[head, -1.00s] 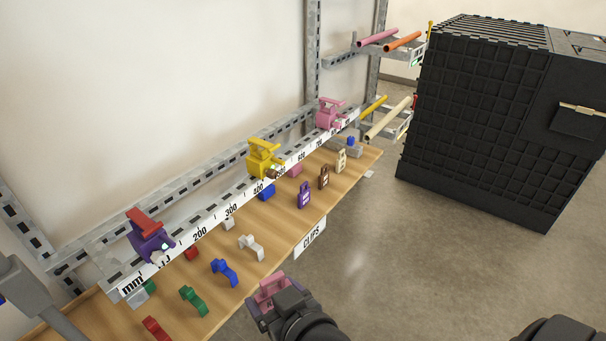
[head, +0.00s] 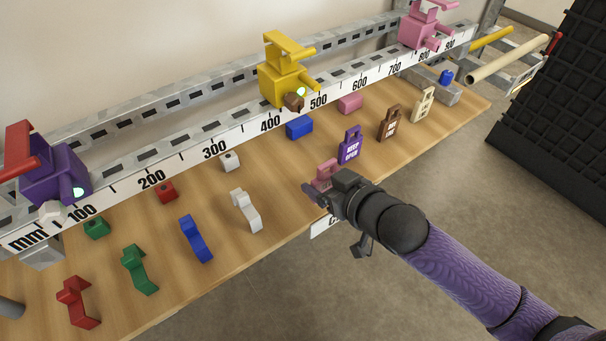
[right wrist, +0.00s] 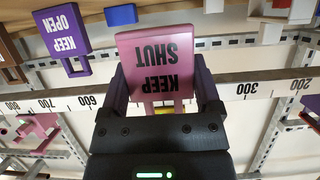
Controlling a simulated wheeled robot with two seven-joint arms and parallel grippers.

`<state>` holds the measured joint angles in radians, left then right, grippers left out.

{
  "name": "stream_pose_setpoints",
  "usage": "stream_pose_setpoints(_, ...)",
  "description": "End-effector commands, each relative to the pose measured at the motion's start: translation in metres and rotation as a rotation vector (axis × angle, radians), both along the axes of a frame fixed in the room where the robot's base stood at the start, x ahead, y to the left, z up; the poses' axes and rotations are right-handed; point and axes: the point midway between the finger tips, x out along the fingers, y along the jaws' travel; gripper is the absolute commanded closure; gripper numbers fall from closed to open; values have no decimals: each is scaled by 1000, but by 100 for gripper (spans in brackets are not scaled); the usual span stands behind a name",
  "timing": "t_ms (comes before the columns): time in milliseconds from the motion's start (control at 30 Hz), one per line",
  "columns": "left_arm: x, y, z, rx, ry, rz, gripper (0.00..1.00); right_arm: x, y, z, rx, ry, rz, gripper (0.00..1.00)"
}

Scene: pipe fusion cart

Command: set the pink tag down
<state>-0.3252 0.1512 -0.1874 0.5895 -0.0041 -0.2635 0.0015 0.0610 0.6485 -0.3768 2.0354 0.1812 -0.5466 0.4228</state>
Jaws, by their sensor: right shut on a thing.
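The pink tag (head: 325,173) is held in my right gripper (head: 318,188), which is shut on it. In the right wrist view the pink tag (right wrist: 158,62) shows the words KEEP SHUT upside down, between the purple fingers (right wrist: 160,92). In the head view it appears over the front part of the wooden shelf (head: 285,208), left of the purple KEEP OPEN tag (head: 350,147). Whether its bottom touches the wood is hidden by the gripper. My left gripper is not in view.
A brown tag (head: 389,123) and a cream tag (head: 423,104) stand farther right. A white clip (head: 246,211) lies to the left, with blue (head: 195,239), green and red clips beyond.

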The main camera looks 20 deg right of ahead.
Motion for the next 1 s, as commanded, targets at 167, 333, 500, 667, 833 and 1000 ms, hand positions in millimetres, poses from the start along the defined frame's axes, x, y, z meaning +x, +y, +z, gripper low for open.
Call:
stream_pose_setpoints(167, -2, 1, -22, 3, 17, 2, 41, 48, 18, -5, 1, -1, 0, 74)
stream_pose_setpoints(333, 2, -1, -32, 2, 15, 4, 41, 61, 23, -10, 0, 2, 1, 74)
stream_pose_setpoints(500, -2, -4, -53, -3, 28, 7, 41, 61, 23, -41, 0, 4, 1, 74)
stream_pose_setpoints(667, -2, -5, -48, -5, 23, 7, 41, 61, 22, -35, -1, 1, 0, 74)
stream_pose_setpoints(833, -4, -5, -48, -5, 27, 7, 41, 60, 22, -35, -1, 0, 0, 0)
stream_pose_setpoints(1000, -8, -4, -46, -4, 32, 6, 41, 59, 22, -34, -1, -1, 0, 0)
